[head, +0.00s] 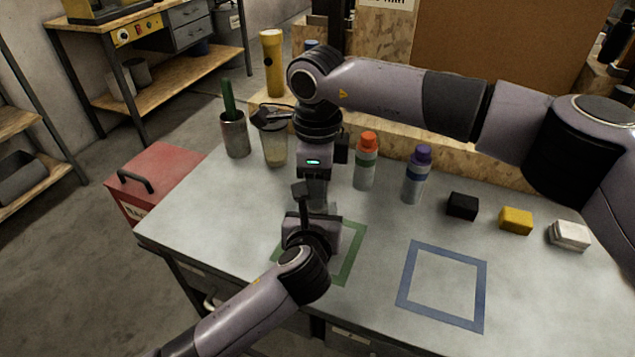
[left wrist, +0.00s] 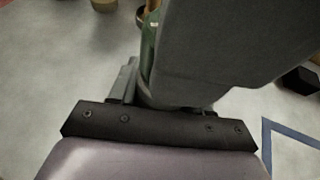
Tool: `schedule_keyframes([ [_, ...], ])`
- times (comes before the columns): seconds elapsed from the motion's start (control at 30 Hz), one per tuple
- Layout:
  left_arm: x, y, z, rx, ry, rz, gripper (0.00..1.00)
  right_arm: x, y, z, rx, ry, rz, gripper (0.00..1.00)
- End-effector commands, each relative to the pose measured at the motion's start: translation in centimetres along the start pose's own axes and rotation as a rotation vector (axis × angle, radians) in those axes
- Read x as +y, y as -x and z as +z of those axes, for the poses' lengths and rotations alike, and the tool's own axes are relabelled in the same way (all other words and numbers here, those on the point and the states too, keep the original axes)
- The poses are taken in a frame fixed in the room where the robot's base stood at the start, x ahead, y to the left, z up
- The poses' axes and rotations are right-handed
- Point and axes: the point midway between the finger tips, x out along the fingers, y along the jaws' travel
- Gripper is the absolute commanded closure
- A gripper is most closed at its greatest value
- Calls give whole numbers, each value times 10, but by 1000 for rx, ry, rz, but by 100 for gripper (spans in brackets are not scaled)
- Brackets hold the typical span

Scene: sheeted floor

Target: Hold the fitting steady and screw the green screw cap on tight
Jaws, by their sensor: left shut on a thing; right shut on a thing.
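My right gripper (head: 315,190) points straight down over the green square outline (head: 352,256) on the table and is shut. My left gripper (head: 303,207) reaches in from the front, just below and beside it, and is also shut. The fitting and the green screw cap are almost wholly hidden between the two grippers in the head view. In the left wrist view a strip of dark green (left wrist: 150,45) shows beside a large grey gripper part. I cannot tell from these views how the cap sits on the fitting.
An orange-capped bottle (head: 366,162) and a purple-capped bottle (head: 416,176) stand to the right. Black (head: 462,206), yellow (head: 515,221) and white (head: 569,236) blocks lie further right. A metal cup (head: 234,135) and clear container (head: 274,150) stand behind left. The blue square outline (head: 404,288) is empty.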

Motion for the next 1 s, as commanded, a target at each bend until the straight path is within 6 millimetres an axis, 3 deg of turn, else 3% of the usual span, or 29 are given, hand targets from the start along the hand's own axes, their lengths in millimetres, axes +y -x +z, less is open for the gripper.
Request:
schedule_keyframes([
  [0.03, -4, 2, 4, -10, 1, -11, 91, 2, -1, 3, -6, 6, 2, 61],
  [0.1, -4, 2, 5, -10, 2, -11, 91, 2, -1, 3, -5, 7, 3, 38],
  [0.13, -4, 2, 5, -10, 2, -11, 91, 2, -1, 3, -5, 7, 3, 34],
  [0.63, 0, 0, 6, -11, 6, -3, 91, 6, -3, 3, -1, 15, 12, 34],
  [0.67, 0, 0, 6, -11, 6, -2, 91, 6, -3, 3, 0, 15, 12, 43],
  [1.0, 1, 0, 7, -11, 9, 0, 91, 6, -4, 2, 2, 96, 13, 43],
])
